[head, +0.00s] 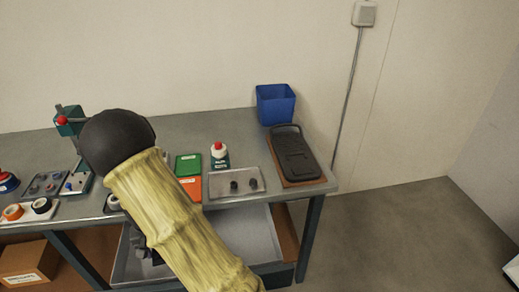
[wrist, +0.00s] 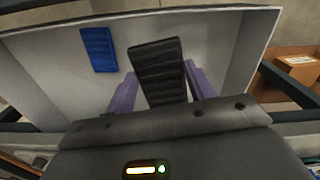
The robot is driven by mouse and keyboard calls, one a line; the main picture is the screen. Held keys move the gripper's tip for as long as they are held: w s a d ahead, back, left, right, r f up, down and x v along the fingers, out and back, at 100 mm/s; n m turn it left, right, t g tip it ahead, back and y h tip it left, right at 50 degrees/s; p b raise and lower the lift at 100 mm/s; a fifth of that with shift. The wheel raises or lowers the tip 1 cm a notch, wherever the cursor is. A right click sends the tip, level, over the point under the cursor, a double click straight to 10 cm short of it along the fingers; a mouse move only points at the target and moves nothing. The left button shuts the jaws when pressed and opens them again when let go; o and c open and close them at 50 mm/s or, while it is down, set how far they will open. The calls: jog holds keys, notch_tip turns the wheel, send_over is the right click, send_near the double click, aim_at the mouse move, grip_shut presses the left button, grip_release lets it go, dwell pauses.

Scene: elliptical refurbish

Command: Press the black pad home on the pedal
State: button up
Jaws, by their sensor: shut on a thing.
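A black ribbed pad (wrist: 158,72) is between the purple fingers of my gripper (wrist: 162,90) in the wrist view, and the gripper is shut on it. The gripper is over or inside the open grey drawer (head: 251,235) under the bench; the pad's exact height above the drawer floor cannot be told. In the head view, my arm hides the pad and most of the gripper. A black pedal (head: 292,150) lies on a brown board at the right end of the bench, well apart from the gripper.
A blue ribbed pad (wrist: 98,49) lies in the drawer. Floor at the right is clear.

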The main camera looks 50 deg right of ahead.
jog(key=r+p, duration=0.1)
jog(key=p, duration=0.2)
jog(key=r+n+p, duration=0.1)
jog(key=r+p, duration=0.1)
jog(key=p, duration=0.1)
jog(key=r+n+p, duration=0.1)
jog(key=r+p, duration=0.1)
jog(key=p, duration=0.1)
jog(key=shift+w+d+r, duration=0.15)
jog(key=shift+w, duration=0.1)
notch_tip(320, 180, up, 3)
jog(key=n+p, duration=0.2)
jog(key=p, duration=0.5)
jog(key=n+p, duration=0.1)
jog(key=p, duration=0.1)
jog(key=shift+r+p, duration=0.35)
jog(key=shift+p, duration=0.05)
jog(key=shift+f, duration=0.1)
